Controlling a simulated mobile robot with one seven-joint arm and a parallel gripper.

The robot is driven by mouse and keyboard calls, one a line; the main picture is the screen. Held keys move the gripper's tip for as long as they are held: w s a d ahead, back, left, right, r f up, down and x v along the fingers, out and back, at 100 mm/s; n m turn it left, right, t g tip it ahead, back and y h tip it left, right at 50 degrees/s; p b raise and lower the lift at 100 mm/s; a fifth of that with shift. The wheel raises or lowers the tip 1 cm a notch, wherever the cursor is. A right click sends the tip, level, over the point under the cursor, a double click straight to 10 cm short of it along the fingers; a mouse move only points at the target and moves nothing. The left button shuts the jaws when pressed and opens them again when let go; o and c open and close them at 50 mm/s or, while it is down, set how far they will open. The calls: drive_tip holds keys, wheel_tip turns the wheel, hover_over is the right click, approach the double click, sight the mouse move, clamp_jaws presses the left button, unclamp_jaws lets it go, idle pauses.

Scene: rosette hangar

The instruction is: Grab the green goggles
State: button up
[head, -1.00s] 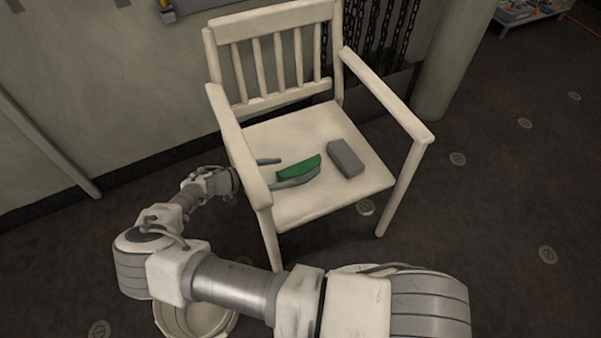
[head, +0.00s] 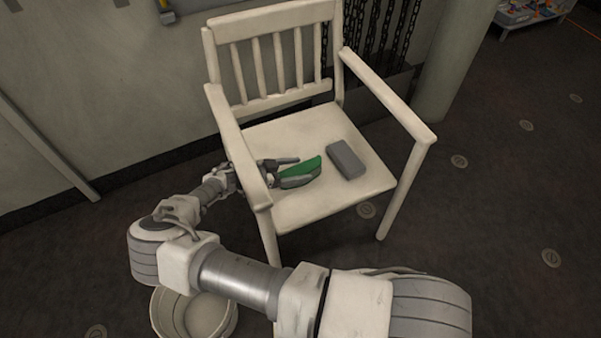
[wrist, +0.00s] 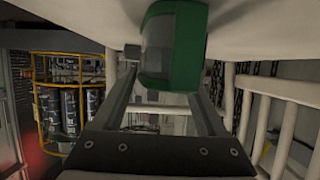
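The green goggles (head: 308,167) lie on the seat of a pale chair (head: 335,195), toward its left side. My gripper (head: 292,168) reaches in from the left under the chair's left armrest, with its fingers apart just over the seat. The goggles are at the fingertips. In the wrist view, the goggles (wrist: 178,45) sit at the far end between the two fingers, with a small gap to the left finger; they cover the right fingertip, so contact there cannot be told.
A grey box-like block (head: 346,160) lies on the seat just right of the goggles. The chair's left armrest (head: 238,150) crosses above my gripper. A pale bucket (head: 193,315) stands on the floor at the front left.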

drive_tip(key=c, duration=0.9)
drive_tip(key=shift+r, duration=0.1)
drive_tip(key=shift+c, duration=0.2)
